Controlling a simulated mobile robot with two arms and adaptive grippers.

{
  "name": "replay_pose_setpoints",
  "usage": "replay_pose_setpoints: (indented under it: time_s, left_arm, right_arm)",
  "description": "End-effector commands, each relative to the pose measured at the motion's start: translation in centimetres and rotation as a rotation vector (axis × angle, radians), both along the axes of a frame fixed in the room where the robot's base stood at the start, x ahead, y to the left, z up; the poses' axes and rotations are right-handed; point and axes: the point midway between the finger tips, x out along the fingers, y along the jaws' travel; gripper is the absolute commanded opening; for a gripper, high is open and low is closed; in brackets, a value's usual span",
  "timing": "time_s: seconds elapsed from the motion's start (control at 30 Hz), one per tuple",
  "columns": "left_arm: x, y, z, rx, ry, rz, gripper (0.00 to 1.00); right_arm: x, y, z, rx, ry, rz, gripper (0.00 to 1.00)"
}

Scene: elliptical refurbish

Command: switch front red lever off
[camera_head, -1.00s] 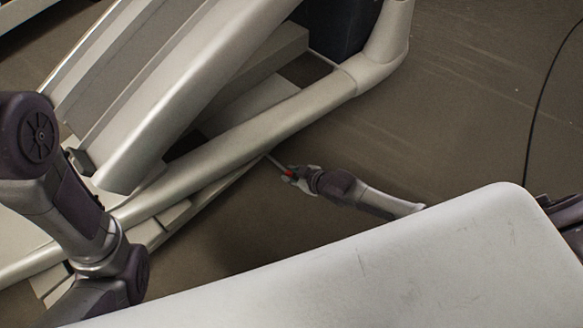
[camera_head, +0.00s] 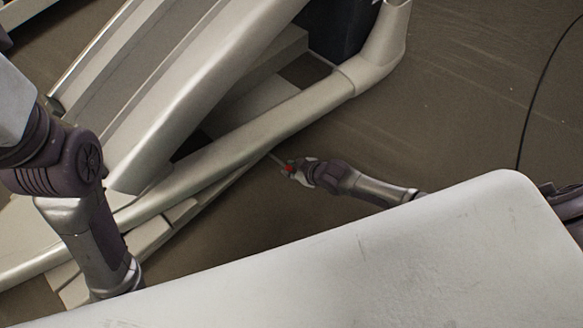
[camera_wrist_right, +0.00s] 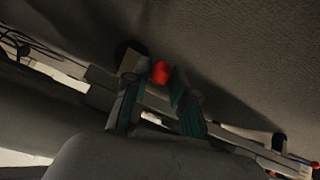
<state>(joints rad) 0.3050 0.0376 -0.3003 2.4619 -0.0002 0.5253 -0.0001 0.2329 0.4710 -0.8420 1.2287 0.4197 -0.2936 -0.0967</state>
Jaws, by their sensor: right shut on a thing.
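The front red lever shows as a red knob (camera_head: 289,168) on a thin grey rod beside the long silver bar of the elliptical. My right gripper (camera_head: 293,170) is at the knob, its arm coming in from the right. In the right wrist view the red knob (camera_wrist_right: 160,72) sits between the tips of the two fingers, and the right gripper (camera_wrist_right: 157,84) is shut on it. The fingers partly hide the rod. My left arm comes in from the left, but its gripper is out of view.
The elliptical's silver frame (camera_head: 260,135) fills the upper left. Another small red tip (camera_wrist_right: 314,165) shows at the lower right of the right wrist view. A black cable (camera_head: 535,110) lies on the brown floor, which is otherwise open at the upper right.

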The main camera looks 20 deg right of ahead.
Motion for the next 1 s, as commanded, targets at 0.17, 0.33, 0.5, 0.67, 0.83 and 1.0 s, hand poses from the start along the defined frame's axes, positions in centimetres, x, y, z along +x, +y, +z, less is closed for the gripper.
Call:
replay_pose_setpoints:
  time_s: [0.17, 0.33, 0.5, 0.67, 0.83, 1.0]
  left_arm:
    - [0.0, 0.0, 0.0, 0.0, 0.001, 0.0, 0.0]
    - [0.0, 0.0, 0.0, 0.0, 0.001, -0.001, 0.0]
    - [-0.1, 0.1, 0.1, -0.002, -0.005, 0.0, 0.0]
    - [-0.1, 0.0, 0.1, -0.001, -0.003, 0.0, 0.0]
    - [-0.1, 0.0, 0.1, -0.001, -0.002, 0.0, 0.0]
    - [-0.1, 0.0, 0.1, -0.001, -0.002, 0.0, 0.0]
  right_arm:
    - [0.4, 0.2, 0.5, 0.007, -0.013, 0.0, 0.5]
    - [0.3, 0.1, 0.4, 0.005, -0.009, 0.0, 0.5]
    - [0.1, 0.0, 0.4, 0.004, -0.007, 0.0, 0.5]
    - [-1.0, -0.6, 1.4, 0.004, -0.006, 0.001, 0.5]
    - [-3.1, -1.8, 3.7, 0.003, -0.007, 0.001, 0.5]
    - [-5.3, -3.0, 6.2, 0.003, -0.009, 0.002, 0.5]
